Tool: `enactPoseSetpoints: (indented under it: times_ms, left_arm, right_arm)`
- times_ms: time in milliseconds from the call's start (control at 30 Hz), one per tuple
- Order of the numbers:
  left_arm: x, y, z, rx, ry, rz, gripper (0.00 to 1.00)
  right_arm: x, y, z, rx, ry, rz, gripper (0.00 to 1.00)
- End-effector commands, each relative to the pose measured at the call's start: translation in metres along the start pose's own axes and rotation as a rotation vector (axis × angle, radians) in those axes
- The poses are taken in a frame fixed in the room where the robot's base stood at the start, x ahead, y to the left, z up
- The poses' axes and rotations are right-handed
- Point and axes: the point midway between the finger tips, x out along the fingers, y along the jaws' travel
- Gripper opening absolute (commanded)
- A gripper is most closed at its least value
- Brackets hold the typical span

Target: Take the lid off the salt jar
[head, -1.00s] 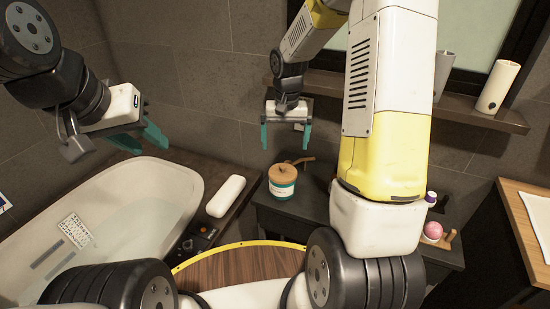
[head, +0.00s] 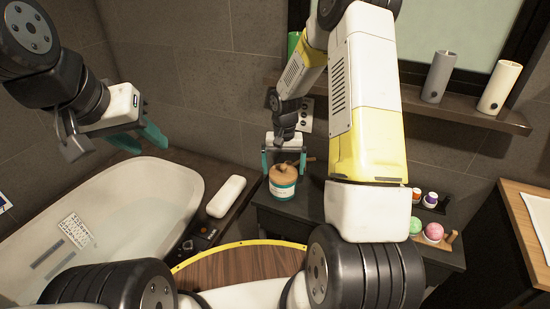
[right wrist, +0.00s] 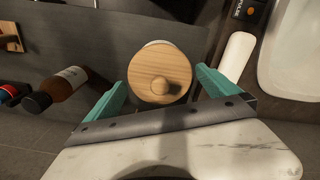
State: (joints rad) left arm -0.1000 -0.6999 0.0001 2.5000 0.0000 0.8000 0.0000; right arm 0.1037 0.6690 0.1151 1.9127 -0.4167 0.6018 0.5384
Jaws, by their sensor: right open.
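My right gripper (head: 284,170) is open just behind and above the jar. In the right wrist view its teal fingers stand apart, their tips either side of the lid's near edge, with no clear contact. My left gripper (head: 150,140) is far left above the bathtub; its teal fingers look apart and nothing shows between them.
Coloured bath balls (head: 433,231) and small bottles (head: 430,199) are at the table's right. The bathtub (head: 120,215) and a white roll-shaped cushion (head: 226,196) lie left. A shelf (head: 440,105) runs behind.

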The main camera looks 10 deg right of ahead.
Motion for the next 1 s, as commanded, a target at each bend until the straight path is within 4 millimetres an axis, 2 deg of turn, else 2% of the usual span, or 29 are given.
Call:
enactPoseSetpoints:
  times_ms: [100, 367, 733, 867, 1000]
  left_arm:
    - [0.000, 0.000, 0.000, 0.000, 0.000, 0.000, 0.36]
    - [0.000, 0.000, 0.000, 0.000, 0.000, 0.000, 0.36]
    - [0.000, 0.000, 0.000, 0.000, 0.000, 0.000, 0.36]
    - [0.000, 0.000, 0.000, 0.000, 0.000, 0.000, 0.36]
    - [0.000, 0.000, 0.000, 0.000, 0.000, 0.000, 0.36]
  right_arm:
    - [0.000, 0.000, 0.000, 0.000, 0.000, 0.000, 1.00]
    - [-0.001, 0.000, 0.000, -0.001, 0.000, 0.000, 0.50]
    - [-0.006, 0.000, 0.000, -0.001, 0.001, 0.000, 0.49]
    - [-0.018, 0.000, -0.001, 0.000, 0.003, -0.001, 0.49]
    - [-0.039, 0.000, -0.001, -0.001, 0.004, 0.000, 0.49]
